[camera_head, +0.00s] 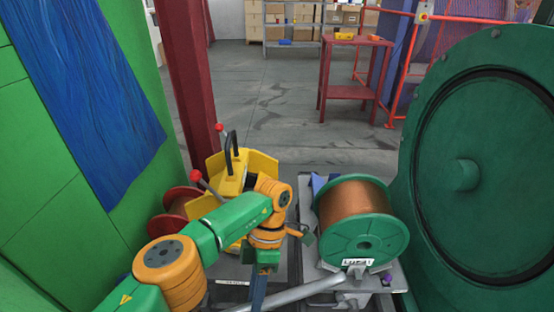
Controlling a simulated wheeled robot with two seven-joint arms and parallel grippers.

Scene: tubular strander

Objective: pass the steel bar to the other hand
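The steel bar (305,291) is a plain grey rod at the bottom middle of the head view. It slants up to the right, and its right end lies just below the copper spool. My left arm comes in from the lower left and bends down over the bar. My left gripper (260,290) points down at the bar's left part and crosses in front of it. Its fingertips are hidden or cut off by the lower edge, so I cannot tell whether it grips the bar. My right gripper is not in view.
A copper-wound spool with green flanges (367,238) stands right of my wrist. A large green disc (465,140) fills the right side. A yellow part with a black handle (232,178) and a red spool (181,198) are behind my arm. The grey floor behind is open.

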